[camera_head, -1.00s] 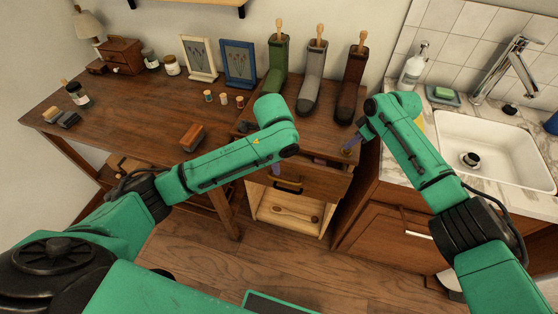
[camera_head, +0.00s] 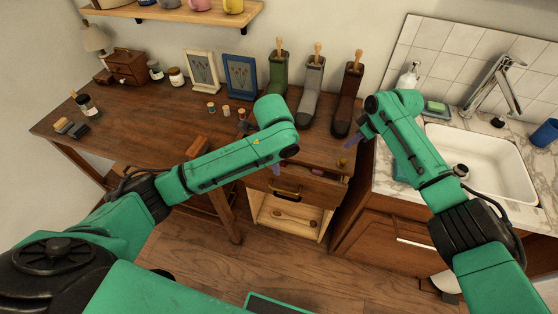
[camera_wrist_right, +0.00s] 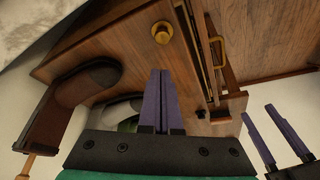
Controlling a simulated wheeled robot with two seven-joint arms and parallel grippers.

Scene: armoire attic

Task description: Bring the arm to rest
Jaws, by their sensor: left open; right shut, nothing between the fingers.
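My right gripper (camera_wrist_right: 159,98) is shut and empty in the right wrist view, its two purple fingers together over the brown cabinet top. In the head view the right gripper (camera_head: 356,139) hangs beside the brown boot, near the cabinet's right edge. My left gripper (camera_head: 276,169) is mostly hidden behind its own green arm in front of the drawer. It also shows in the right wrist view as two parted purple fingers (camera_wrist_right: 277,135), open and empty.
A partly open drawer (camera_head: 288,191) lies below the left gripper. Green, grey and brown boots (camera_head: 347,100) stand behind the arms. The sink (camera_head: 490,160) is at right. A brass knob (camera_wrist_right: 162,32) is near the right fingertips. A shelf (camera_head: 180,14) hangs above.

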